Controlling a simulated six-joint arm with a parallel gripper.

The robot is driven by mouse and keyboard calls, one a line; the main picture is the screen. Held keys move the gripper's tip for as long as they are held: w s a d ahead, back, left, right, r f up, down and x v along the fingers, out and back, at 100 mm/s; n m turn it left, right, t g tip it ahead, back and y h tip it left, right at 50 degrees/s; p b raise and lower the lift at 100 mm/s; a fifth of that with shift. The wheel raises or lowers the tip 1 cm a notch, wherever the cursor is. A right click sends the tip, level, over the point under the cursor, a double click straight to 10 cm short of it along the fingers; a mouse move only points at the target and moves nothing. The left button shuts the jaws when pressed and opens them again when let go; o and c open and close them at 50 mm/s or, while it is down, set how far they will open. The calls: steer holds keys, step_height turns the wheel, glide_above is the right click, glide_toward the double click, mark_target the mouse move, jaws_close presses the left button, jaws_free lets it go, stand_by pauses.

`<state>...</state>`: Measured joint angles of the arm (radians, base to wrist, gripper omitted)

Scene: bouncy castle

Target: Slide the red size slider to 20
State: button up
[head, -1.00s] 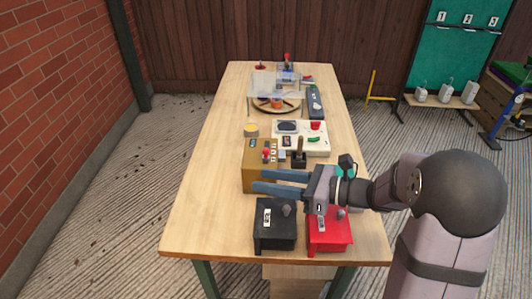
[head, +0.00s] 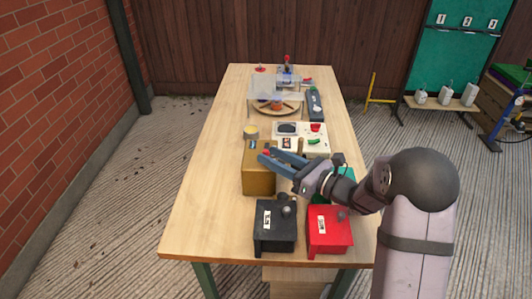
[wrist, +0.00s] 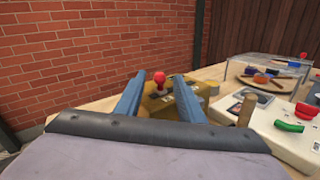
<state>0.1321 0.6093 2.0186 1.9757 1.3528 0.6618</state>
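A red knob (wrist: 159,77) stands up from the top of a gold-brown box (head: 259,182) near the middle of the table. My gripper (wrist: 159,84) is open, with its two blue fingers apart. In the wrist view the red knob shows between the fingertips, and I see no finger touching it. In the head view the fingers (head: 267,155) reach over the box beside the knob and cover part of its top. The scale and its numbers are too small or hidden to read.
A black box (head: 275,235) and a red box (head: 325,238) stand at the near end of the wooden table (head: 205,205). A white panel (head: 318,132) with a red button and a brown upright lever (wrist: 245,110) are close on the right. A clear-covered tray is farther back.

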mark_target(267, 146)
steer(key=shift+x, duration=1.4)
jaws_close()
steer(key=shift+w+b, duration=0.35)
steer(key=shift+w, duration=2.75)
steer(key=shift+r, duration=0.15)
steer(key=shift+w, duration=0.1)
jaws_free()
steer(key=shift+w, duration=0.1)
